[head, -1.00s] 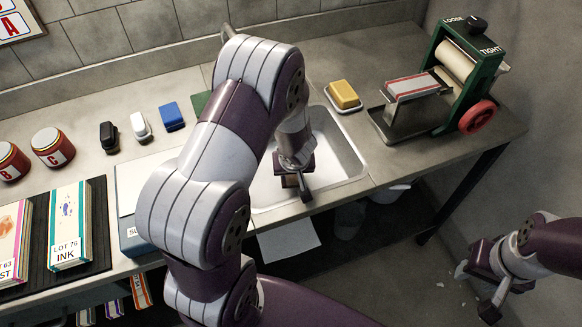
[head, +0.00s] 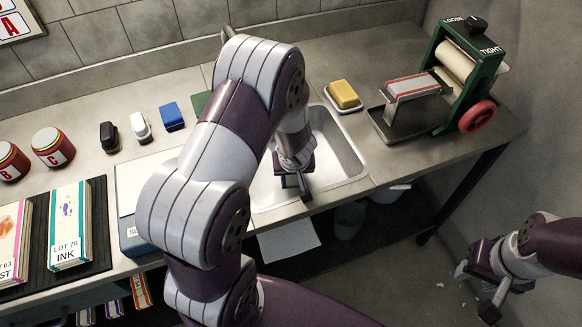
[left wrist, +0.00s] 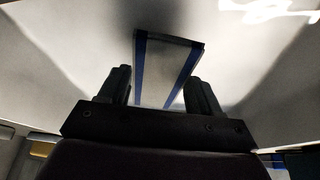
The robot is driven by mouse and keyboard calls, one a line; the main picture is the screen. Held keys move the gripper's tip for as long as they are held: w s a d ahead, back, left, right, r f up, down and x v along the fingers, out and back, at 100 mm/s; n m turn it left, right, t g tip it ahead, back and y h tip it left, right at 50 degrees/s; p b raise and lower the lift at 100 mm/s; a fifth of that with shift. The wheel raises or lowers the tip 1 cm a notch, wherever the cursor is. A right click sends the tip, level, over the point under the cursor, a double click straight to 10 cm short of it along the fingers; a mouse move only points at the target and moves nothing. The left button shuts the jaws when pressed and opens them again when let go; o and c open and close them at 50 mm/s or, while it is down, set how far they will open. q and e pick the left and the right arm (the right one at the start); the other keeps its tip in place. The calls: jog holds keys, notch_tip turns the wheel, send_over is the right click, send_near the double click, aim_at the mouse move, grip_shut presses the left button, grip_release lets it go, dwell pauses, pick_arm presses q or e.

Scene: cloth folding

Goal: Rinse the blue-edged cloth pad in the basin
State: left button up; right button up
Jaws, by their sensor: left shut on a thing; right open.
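The blue-edged cloth pad (left wrist: 166,72) shows in the left wrist view as a pale, greyish flat piece with dark blue long edges. My left gripper (left wrist: 160,92) is shut on it, and the pad extends beyond the fingers. In the head view my left gripper (head: 300,184) points down inside the white basin (head: 345,172), near its front edge. The pad cannot be made out there, and my left arm hides the basin's left part. My right gripper (head: 476,290) is open and empty, off the counter at the lower right.
A yellow sponge (head: 343,94) on a dish is behind the basin's right corner. A green roller wringer (head: 460,75) with a red handwheel stands to the right.

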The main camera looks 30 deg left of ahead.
pick_arm(q)
notch_tip(320, 180, up, 13)
jog(key=p, duration=1)
jog(key=shift+f, duration=0.2)
dwell(1.6)
notch_tip(320, 180, up, 4)
jog(key=p, duration=0.3)
dwell(0.7)
